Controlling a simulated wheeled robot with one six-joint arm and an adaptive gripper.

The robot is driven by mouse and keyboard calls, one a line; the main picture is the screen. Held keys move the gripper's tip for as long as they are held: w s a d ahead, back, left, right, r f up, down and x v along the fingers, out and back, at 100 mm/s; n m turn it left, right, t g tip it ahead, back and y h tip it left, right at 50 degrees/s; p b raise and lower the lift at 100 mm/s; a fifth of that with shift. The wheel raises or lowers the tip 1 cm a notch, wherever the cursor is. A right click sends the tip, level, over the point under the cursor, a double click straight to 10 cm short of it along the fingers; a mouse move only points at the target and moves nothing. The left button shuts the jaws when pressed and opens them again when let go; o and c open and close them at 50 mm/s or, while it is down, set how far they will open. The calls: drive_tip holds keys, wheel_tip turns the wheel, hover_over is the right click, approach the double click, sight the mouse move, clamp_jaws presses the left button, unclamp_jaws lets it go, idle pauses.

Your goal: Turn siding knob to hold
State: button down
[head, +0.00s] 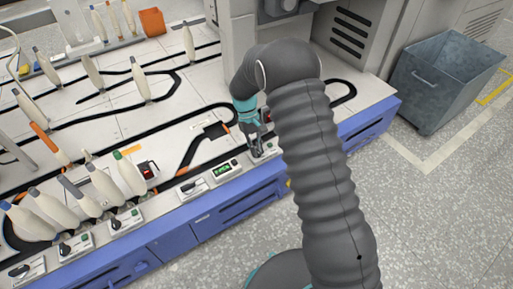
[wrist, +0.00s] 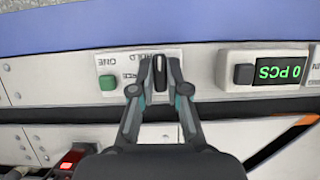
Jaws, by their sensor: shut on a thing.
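The siding knob (wrist: 160,76) is a black lever-like knob on a white label plate (wrist: 110,62) in the wrist view. It points roughly straight up and down in that picture. The plate's printing is upside down there and partly covered; "ONE" is readable, but I cannot tell which mark the knob points at. My gripper (wrist: 161,70) is shut on the knob, one fingertip on each side. In the head view my gripper (head: 255,146) is at the panel's front edge, and it and my arm hide most of the knob.
A green button (wrist: 108,82) sits beside the knob. Other switch panels (head: 126,221) and several pale bobbins (head: 103,184) stand along the left. A grey metal bin (head: 440,85) is on the floor at right.

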drive_tip(key=c, duration=1.2)
unclamp_jaws()
drive_tip(key=shift+o, duration=0.2)
drive_tip(key=v, duration=1.2)
drive_tip(key=shift+d, duration=0.1)
